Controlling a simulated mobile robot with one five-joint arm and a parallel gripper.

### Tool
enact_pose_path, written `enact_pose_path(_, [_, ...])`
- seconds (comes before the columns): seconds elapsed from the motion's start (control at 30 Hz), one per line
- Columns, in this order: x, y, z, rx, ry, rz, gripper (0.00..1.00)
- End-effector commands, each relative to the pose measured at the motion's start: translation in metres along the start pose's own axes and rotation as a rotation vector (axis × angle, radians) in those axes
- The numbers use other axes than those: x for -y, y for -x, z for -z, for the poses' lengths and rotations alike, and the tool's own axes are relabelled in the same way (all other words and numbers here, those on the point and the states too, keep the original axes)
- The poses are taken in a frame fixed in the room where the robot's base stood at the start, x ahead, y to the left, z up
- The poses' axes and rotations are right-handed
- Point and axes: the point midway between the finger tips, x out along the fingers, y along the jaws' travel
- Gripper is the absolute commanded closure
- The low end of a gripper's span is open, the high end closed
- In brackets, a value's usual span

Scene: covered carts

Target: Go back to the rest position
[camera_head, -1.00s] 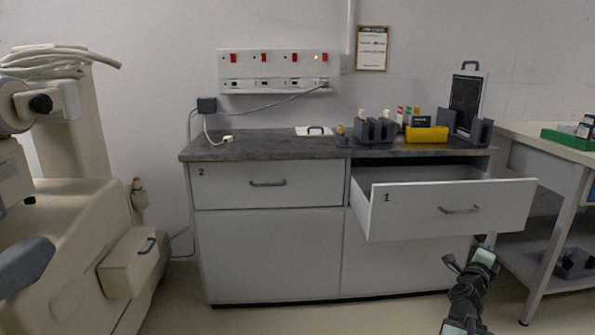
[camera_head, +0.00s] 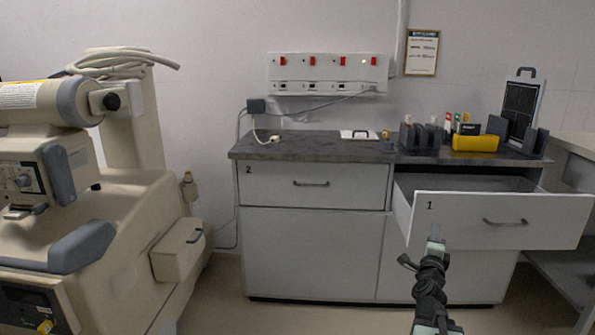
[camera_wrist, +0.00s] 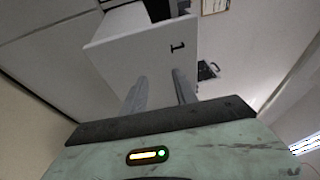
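My gripper (camera_head: 436,236) is in front of the cabinet, by the lower left part of the pulled-out drawer 1 (camera_head: 460,222). In the wrist view its two fingers (camera_wrist: 160,85) stand apart with nothing between them. Drawer 1's white front (camera_wrist: 140,50) is beyond the fingers, seen at a tilt. Its dark handle (camera_head: 505,222) is to the right of my gripper and free of it. I cannot tell whether a fingertip touches the drawer front.
Drawer 2 (camera_head: 285,187) is closed. The grey worktop (camera_head: 300,148) carries dark holders (camera_head: 420,137) and a yellow box (camera_head: 475,144) at right. A large beige machine (camera_head: 110,240) fills the left. A side table (camera_head: 575,142) stands at right. Floor shows between machine and cabinet.

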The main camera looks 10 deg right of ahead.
Motion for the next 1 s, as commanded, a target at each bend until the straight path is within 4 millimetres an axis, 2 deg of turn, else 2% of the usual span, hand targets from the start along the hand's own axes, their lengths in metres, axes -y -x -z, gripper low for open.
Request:
enact_pose_path(0.03, [-0.003, 0.004, -0.046, 0.087, 0.040, -0.027, 0.66])
enact_pose_path(0.13, [-0.020, 0.023, -0.131, 0.272, 0.155, -0.098, 0.66])
enact_pose_path(0.2, [-0.036, 0.044, -0.189, 0.417, 0.255, -0.147, 0.66])
enact_pose_path(0.27, [-0.053, 0.067, -0.233, 0.541, 0.358, -0.196, 0.66])
enact_pose_path(0.3, [-0.066, 0.086, -0.260, 0.627, 0.438, -0.230, 0.66])
enact_pose_path(0.37, [-0.088, 0.118, -0.295, 0.764, 0.570, -0.288, 0.66])
enact_pose_path(0.4, [-0.105, 0.142, -0.314, 0.857, 0.668, -0.330, 0.66])
enact_pose_path(0.43, [-0.118, 0.160, -0.323, 0.925, 0.744, -0.363, 0.66])
enact_pose_path(0.5, [-0.148, 0.202, -0.333, 1.079, 0.926, -0.448, 0.66])
enact_pose_path(0.57, [-0.171, 0.232, -0.326, 1.195, 1.074, -0.527, 0.66])
enact_pose_path(0.63, [-0.191, 0.258, -0.306, 1.302, 1.213, -0.622, 0.66])
enact_pose_path(0.73, [-0.208, 0.285, -0.268, 1.427, 1.366, -0.759, 0.66])
enact_pose_path(0.9, [-0.215, 0.331, -0.212, 1.650, 1.538, -0.965, 0.66])
enact_pose_path(0.93, [-0.214, 0.341, -0.208, 1.713, 1.554, -0.981, 0.66])
enact_pose_path(1.0, [-0.183, 0.336, -0.211, 1.708, 1.558, -0.963, 0.66])
